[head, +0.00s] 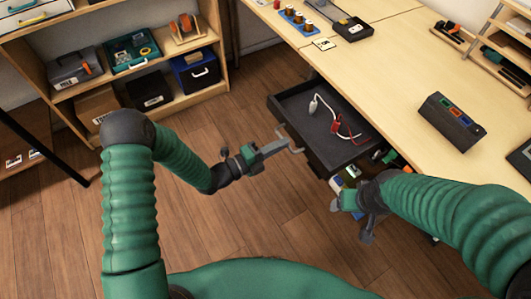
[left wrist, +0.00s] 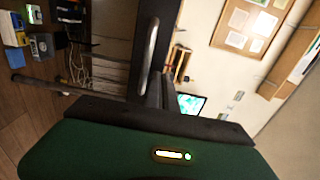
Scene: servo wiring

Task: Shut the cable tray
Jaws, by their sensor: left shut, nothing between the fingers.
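The cable tray (head: 300,98) is a dark drawer pulled out from under the desk. A white cable (head: 318,103) and a red cable (head: 345,137) lie in it. Its grey bar handle (head: 292,136) is on the front face and also shows in the left wrist view (left wrist: 152,48). My left gripper (head: 286,146) is shut and empty, its tips at the handle; whether they touch it I cannot tell. In the left wrist view its fingers (left wrist: 160,92) point at the tray front. My right gripper (head: 342,205) hangs below the desk's front edge, its fingers unclear.
The desk (head: 400,75) carries a dark box with coloured buttons (head: 450,122) and a blue rack of spools (head: 304,20). Small coloured items (head: 350,175) sit below the tray, partly behind my right arm. A shelf unit (head: 165,65) stands at left. The wooden floor between is clear.

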